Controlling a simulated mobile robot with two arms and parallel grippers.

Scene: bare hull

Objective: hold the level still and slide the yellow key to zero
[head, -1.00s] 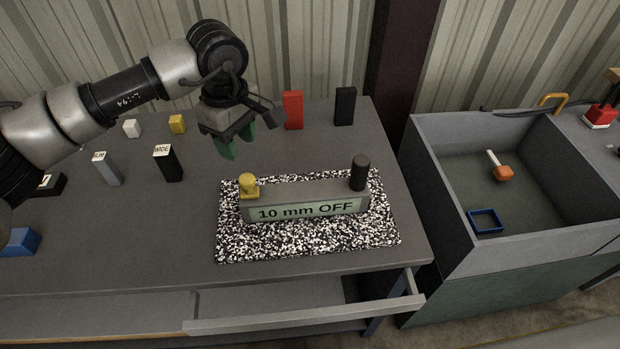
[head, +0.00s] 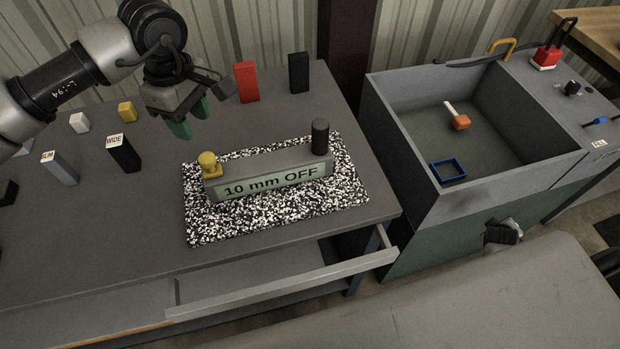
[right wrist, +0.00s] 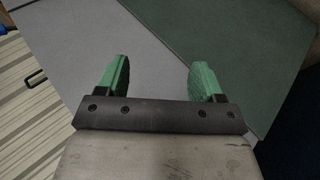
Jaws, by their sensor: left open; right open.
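The level (head: 262,172) is a grey bar lying on a black-and-white speckled mat (head: 212,228) on the table. Its front display reads "10 mm OFF". The yellow key (head: 209,162) stands at the level's left end, and a black upright post (head: 320,137) stands at its right end. My left gripper (head: 193,127) is open and empty, above the table behind and left of the yellow key, apart from it. My right gripper (right wrist: 158,78) shows in the right wrist view, open with nothing between its green fingers; it is not seen in the head view.
Behind the mat stand a red block (head: 246,82) and a black block (head: 299,73). Left are blocks marked "WIDE" (head: 124,153) and "SLIM" (head: 61,168). A drawer (head: 290,283) juts out in front. Right is a sink (head: 425,200) holding an orange-headed tool (head: 460,122) and blue frame (head: 448,170).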

